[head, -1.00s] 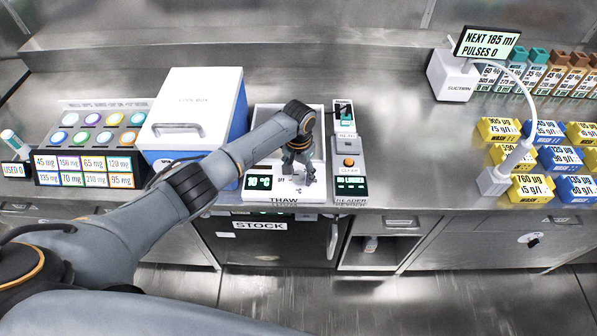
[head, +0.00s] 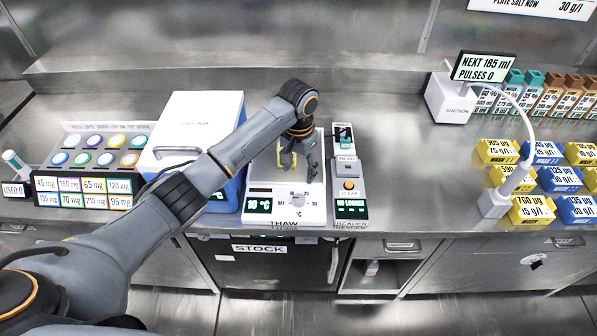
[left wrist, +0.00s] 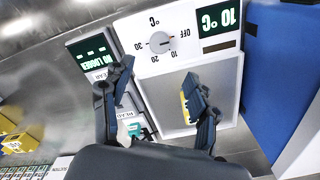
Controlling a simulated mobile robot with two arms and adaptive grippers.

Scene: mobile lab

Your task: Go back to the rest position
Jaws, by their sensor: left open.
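My left gripper (head: 299,162) is above the white thaw unit (head: 259,219), its fingers pointing down. In the left wrist view the two dark fingers (left wrist: 158,100) are spread apart, with nothing seen held between them. A small yellow patch (left wrist: 184,108) shows beside one finger; I cannot tell whether it is part of the finger or a thing behind it. The thaw unit's display (head: 259,205) reads 10 °C, and its round dial (left wrist: 159,42) shows between the fingers in the wrist view. My right gripper is not in view.
The reader (head: 349,186) stands right of the thaw unit. A white and blue box (head: 205,115) is close on its left, under my left arm. Colored round lids (head: 98,148) are further left. A suction unit (head: 449,100) and yellow and blue blocks (head: 497,151) are at right. Bare counter lies between.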

